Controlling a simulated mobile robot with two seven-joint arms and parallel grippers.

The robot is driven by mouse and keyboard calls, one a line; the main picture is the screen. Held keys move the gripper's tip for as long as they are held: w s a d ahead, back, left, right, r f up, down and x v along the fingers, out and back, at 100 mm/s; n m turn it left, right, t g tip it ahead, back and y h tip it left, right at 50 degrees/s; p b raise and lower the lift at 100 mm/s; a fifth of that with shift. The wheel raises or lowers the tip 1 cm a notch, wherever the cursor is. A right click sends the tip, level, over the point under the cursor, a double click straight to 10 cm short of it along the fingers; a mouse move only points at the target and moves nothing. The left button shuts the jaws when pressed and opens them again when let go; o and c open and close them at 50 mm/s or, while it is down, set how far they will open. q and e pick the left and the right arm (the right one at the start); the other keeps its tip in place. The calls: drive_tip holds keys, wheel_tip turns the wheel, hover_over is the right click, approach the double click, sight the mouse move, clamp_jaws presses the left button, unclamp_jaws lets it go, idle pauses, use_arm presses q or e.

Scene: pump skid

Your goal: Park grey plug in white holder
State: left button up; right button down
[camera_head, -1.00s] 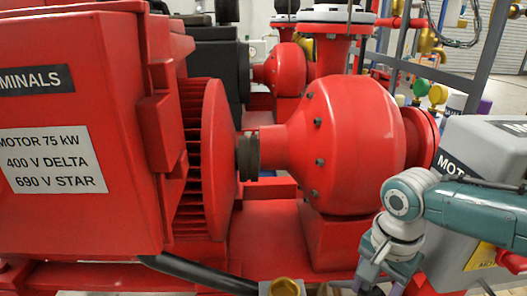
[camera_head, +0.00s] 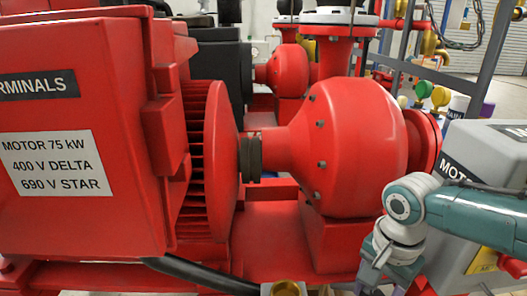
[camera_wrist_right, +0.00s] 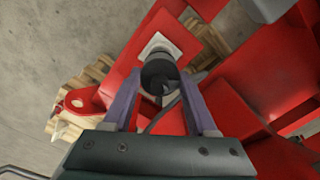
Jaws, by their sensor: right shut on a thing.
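In the right wrist view, my right gripper (camera_wrist_right: 161,80) is shut on the grey plug (camera_wrist_right: 166,76), a dark grey cylinder between its two purple-grey fingers. The white holder (camera_wrist_right: 157,44) shows as a pale square plate on a red part, just beyond the plug. The plug overlaps the plate in this view; I cannot tell how deep it sits or whether it touches. In the head view, my right gripper (camera_head: 384,284) is at the bottom edge, partly cut off, and the plug and holder cannot be made out. My left gripper is not in view.
A red motor housing (camera_head: 80,120) and a red pump casing (camera_head: 350,150) fill the head view. A grey motor box (camera_head: 485,165) stands close to my right arm. In the wrist view, red steelwork (camera_wrist_right: 280,65) crowds the right; wooden pallet slats and bare floor (camera_wrist_right: 50,50) lie left.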

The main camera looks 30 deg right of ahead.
drive_tip(key=shift+f+b, duration=0.7)
drive_tip(key=shift+f, duration=0.3)
drive_tip(key=shift+f+b, duration=0.55)
drive_tip(key=shift+f, duration=0.2)
drive_tip(key=shift+c, duration=0.6)
unclamp_jaws()
drive_tip(key=shift+r+p, duration=0.3)
drive_tip(key=shift+r, duration=0.05)
wheel_tip(320, 180, up, 9)
drive_tip(key=p, duration=0.4)
drive_tip(key=shift+f+p, duration=0.15)
drive_tip(key=shift+p, duration=0.2)
drive_tip(key=shift+r, duration=0.35)
